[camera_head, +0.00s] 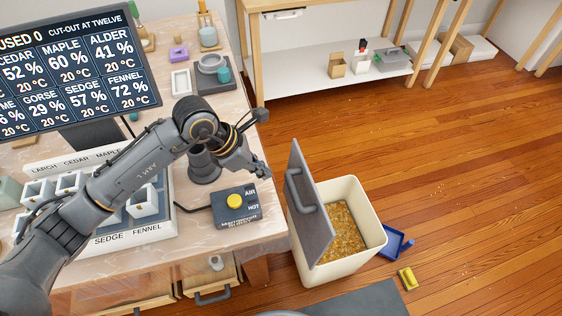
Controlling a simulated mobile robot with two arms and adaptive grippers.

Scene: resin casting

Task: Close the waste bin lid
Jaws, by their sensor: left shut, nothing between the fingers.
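The waste bin (365,208) is a cream, square-topped bin on the wooden floor beside the table's right end. Its contents are amber-coloured granules. My right gripper is not in view.
A dark control box with a yellow knob (235,201) sits on the table (262,225) below my left gripper. A monitor (75,65) and labelled rack (160,228) are at left. A blue dustpan (397,243) and yellow brush (408,278) lie right of the bin. Floor beyond is clear.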

